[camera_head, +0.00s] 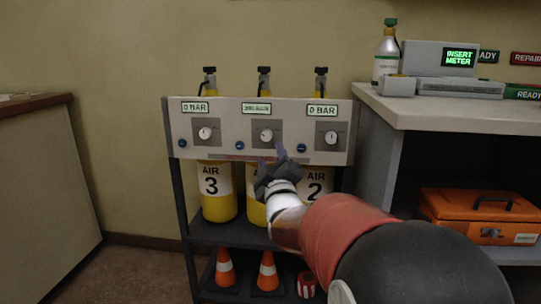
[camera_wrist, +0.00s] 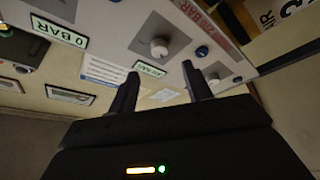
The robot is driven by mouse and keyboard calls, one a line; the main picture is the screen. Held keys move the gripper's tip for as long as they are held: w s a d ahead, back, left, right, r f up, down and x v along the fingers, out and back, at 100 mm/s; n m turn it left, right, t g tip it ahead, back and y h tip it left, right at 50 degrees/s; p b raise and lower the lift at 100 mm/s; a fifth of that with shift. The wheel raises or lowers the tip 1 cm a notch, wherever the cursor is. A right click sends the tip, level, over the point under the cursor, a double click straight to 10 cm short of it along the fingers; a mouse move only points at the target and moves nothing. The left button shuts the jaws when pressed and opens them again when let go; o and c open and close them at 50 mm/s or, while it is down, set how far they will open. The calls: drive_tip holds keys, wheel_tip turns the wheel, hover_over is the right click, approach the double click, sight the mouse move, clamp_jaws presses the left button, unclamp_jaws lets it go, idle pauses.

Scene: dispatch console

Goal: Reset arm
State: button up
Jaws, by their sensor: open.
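My gripper (camera_head: 268,165) is in front of the lower middle of the white console panel (camera_head: 225,147), with my arm reaching in from the lower right. In the wrist view my gripper (camera_wrist: 160,92) has its two dark fingers apart, with nothing between them. The panel carries three knobs, a left knob (camera_head: 205,133), a middle knob (camera_head: 266,135) and a right knob (camera_head: 330,137). The left display (camera_head: 195,107) and right display (camera_head: 322,110) read 0 BAR. The middle display (camera_head: 257,108) is too small to read surely.
Yellow cylinders, such as the AIR 3 cylinder (camera_head: 217,190), stand under the panel. Traffic cones (camera_head: 225,268) sit on the lower shelf. At right, a counter (camera_head: 440,115) holds a meter station (camera_head: 437,58) and a green-capped bottle (camera_head: 387,55). An orange case (camera_head: 480,213) is below. A desk (camera_head: 40,190) stands left.

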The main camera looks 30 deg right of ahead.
idle(0.4)
drive_tip(key=s+a+f+m+g+y+p, duration=0.2)
drive_tip(key=s+a+g, duration=0.3)
drive_tip(key=s, duration=0.4)
drive_tip(key=s+a+f+m+g+y+p, duration=0.2)
drive_tip(key=s+a+f+g+p, duration=0.1)
drive_tip(key=s, duration=0.6)
drive_tip(key=s+a+f+m+g+y+p, duration=0.2)
drive_tip(key=s+a+f+m+g+p, duration=0.1)
drive_tip(key=s+a+g, duration=0.3)
drive_tip(key=s+a+p, duration=0.1)
drive_tip(key=s+a, duration=0.1)
drive_tip(key=s, duration=0.2)
drive_tip(key=shift+a+g+y, duration=0.15)
drive_tip(key=shift+g+y, duration=0.15)
drive_tip(key=shift+g, duration=0.1)
